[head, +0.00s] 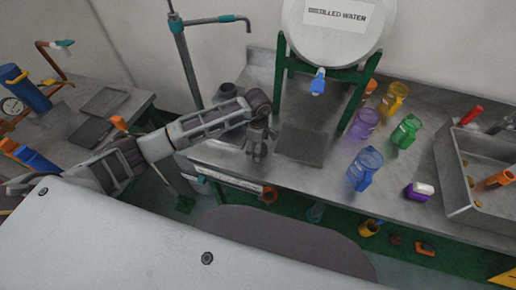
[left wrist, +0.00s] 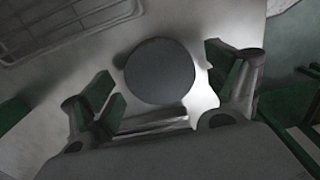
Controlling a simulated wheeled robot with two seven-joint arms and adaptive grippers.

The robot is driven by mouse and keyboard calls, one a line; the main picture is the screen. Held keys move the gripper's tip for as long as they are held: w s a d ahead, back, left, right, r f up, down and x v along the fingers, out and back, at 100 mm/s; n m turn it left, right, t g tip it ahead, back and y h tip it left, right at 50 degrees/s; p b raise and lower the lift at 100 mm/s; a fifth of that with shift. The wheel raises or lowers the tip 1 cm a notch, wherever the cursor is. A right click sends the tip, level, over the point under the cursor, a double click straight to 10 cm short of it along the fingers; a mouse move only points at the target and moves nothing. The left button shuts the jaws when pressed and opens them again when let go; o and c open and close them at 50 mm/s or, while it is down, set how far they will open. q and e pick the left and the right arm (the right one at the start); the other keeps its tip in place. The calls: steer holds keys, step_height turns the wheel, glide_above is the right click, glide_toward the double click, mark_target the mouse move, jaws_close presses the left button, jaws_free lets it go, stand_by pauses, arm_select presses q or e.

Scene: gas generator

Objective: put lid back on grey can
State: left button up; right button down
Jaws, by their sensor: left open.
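My left gripper (head: 257,150) points down over the left end of the metal bench. In the left wrist view its two green-padded fingers (left wrist: 163,90) stand apart, open. A round dark grey disc (left wrist: 160,70) lies between and slightly beyond them, with no clear contact. I cannot tell whether it is the loose lid or the top of a can. My right gripper is not in view.
A distilled water tank (head: 333,28) on a green stand (head: 285,72) is right of my arm. A dark flat plate (head: 302,147) lies beneath it. Coloured jugs (head: 364,165) and a metal sink (head: 455,185) are further right. A thin upright pipe (head: 188,65) stands behind my forearm.

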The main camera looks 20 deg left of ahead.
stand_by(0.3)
arm_select(q)
steer(key=c, duration=0.9)
steer(key=shift+o, duration=0.2)
steer(key=shift+r, duration=0.15)
step_height(320, 180, up, 10)
steer(key=b, duration=0.1)
stand_by(0.4)
